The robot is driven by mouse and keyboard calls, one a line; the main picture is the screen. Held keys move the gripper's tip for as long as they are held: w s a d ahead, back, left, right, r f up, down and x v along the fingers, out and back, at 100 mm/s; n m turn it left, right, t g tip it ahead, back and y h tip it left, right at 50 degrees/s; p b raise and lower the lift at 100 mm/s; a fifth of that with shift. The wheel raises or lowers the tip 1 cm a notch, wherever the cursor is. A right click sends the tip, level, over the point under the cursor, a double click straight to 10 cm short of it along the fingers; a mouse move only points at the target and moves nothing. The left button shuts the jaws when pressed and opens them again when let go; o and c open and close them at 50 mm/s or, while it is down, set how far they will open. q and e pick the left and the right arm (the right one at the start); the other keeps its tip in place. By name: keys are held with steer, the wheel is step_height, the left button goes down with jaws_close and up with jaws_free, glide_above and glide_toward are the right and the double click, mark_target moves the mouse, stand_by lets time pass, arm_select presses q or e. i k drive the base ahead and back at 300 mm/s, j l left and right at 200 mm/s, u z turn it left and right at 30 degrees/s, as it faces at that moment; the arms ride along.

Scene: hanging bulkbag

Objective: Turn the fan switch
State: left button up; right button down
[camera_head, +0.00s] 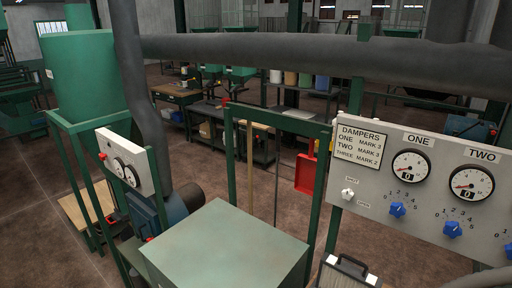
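No control that I can read is labelled as a fan switch. The grey control panel (415,225) at the right carries a small white knob (347,194) with tiny labels beside it, and blue dials (397,209) below round gauges. A smaller white panel (138,160) at the left has two gauges and a red button (102,156) at its edge. Its face is seen at a steep angle. A blue machine with a dark round housing (187,195) stands beside it, possibly a fan. I can make out neither of my grippers for certain.
A green box top (225,245) fills the lower middle. Thick grey ducts (280,48) cross above. A green frame (230,165) stands behind the box, with a red dustpan-like item (306,172). A dark-handled object (350,270) lies at the bottom edge. Open brown floor lies behind.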

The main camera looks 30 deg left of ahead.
mark_target(101, 156)
steer(key=u, duration=1.85)
